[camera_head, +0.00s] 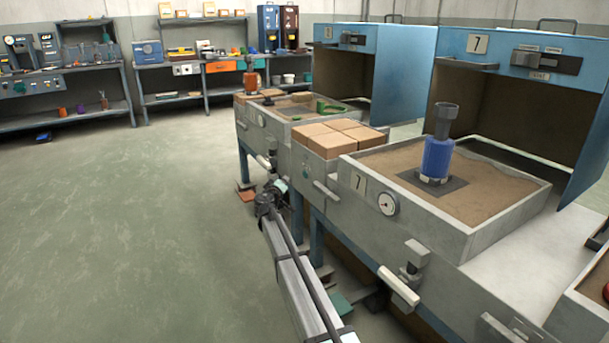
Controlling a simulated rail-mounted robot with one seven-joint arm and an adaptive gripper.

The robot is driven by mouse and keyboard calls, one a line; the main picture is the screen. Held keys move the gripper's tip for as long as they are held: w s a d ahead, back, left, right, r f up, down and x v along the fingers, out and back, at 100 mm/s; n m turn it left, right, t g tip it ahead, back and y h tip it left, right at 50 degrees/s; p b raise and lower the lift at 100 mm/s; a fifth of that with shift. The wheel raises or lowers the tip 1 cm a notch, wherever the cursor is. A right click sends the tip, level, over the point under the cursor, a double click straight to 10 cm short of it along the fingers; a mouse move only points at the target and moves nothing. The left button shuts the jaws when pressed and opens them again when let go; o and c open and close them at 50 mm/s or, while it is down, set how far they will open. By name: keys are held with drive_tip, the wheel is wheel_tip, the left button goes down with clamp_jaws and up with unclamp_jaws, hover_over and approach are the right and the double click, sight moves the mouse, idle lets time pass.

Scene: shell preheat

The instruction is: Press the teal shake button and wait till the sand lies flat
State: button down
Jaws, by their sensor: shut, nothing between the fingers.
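My gripper (275,189) is at the far end of my arm, left of the grey bench front and below the far sand tray. It is small and dark here; its fingers look shut, with nothing seen between them. A small pale teal patch (281,185) shows right at the fingertips; I cannot tell whether it is the shake button or whether they touch. The near sand box (470,238), marked 7, holds brown sand (500,192) with a slightly uneven surface. A blue cylinder with a grey top (437,158) stands upright on a dark plate in it.
Tan blocks (338,138) lie between the near box and the far sand tray (290,122). A round gauge (387,203) and white handles (398,287) sit on the bench front. Blue hoods (375,75) stand behind.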

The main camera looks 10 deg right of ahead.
sight(305, 174)
drive_tip(key=w+d, duration=0.2)
drive_tip(key=d, duration=0.3)
drive_tip(key=shift+d, duration=0.35)
drive_tip(key=shift+d, duration=0.1)
idle(1.1)
drive_tip(key=shift+w+d+b, duration=0.1)
drive_tip(key=shift+d+b, duration=0.2)
drive_tip(key=shift+b, duration=0.2)
drive_tip(key=shift+w+d+b, duration=0.15)
drive_tip(key=shift+d+b, duration=0.15)
drive_tip(key=shift+d, duration=0.1)
idle(0.9)
drive_tip(key=shift+s+a+b, duration=0.3)
drive_tip(key=shift+a+b, duration=0.2)
drive_tip(key=shift+a, duration=0.3)
